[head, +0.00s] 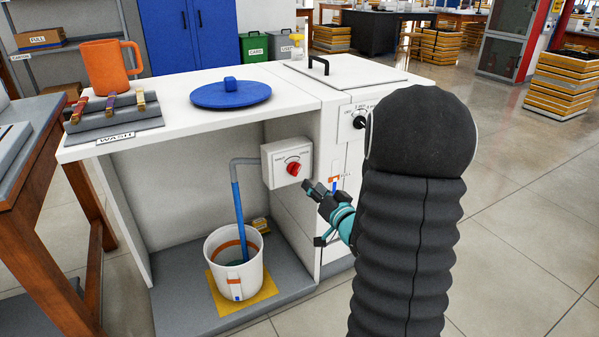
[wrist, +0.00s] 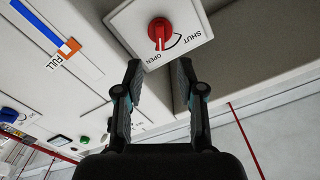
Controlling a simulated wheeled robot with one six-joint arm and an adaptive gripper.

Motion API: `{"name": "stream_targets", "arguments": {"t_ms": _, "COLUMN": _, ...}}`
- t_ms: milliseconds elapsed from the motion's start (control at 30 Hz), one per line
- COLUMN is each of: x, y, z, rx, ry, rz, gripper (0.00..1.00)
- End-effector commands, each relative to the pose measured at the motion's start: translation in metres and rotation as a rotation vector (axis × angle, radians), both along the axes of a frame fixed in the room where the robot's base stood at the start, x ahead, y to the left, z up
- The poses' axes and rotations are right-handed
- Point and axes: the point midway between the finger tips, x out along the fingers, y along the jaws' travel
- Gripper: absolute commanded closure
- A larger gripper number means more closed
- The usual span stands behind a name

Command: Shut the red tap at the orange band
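The red tap (head: 293,168) is a knob on a white box (head: 274,165) inside the open cabinet. In the wrist view the red tap (wrist: 160,32) has its pale pointer towards OPEN, with SHUT on the other end of the arc. My gripper (head: 313,188) is just to the right of and below the tap; in the wrist view my gripper (wrist: 158,75) is open and empty, fingertips apart from the knob. The white bucket (head: 216,257) under the blue pipe (head: 239,208) shows an orange band (head: 237,245) inside, with greenish liquid below it.
An orange-and-blue FULL strip (wrist: 58,43) is on the cabinet front. The bucket stands on a yellow mat (head: 264,294). A blue lid (head: 231,93), orange mug (head: 109,66) and dark WASH stand (head: 115,120) are on the counter. The cabinet's right wall is close to my gripper.

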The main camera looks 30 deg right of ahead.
Motion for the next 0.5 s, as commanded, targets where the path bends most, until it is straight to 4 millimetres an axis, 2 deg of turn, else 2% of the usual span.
{"name": "stream_targets", "arguments": {"t_ms": 100, "x": 0.024, "y": 0.002, "z": 0.0, "rx": 0.0, "ry": 0.0, "rz": 0.004, "gripper": 0.61}}
{"name": "stream_targets", "arguments": {"t_ms": 300, "x": 0.058, "y": 0.003, "z": 0.0, "rx": 0.001, "ry": 0.0, "rz": 0.001, "gripper": 0.61}}
{"name": "stream_targets", "arguments": {"t_ms": 500, "x": 0.081, "y": 0.003, "z": 0.0, "rx": 0.001, "ry": 0.0, "rz": 0.0, "gripper": 0.61}}
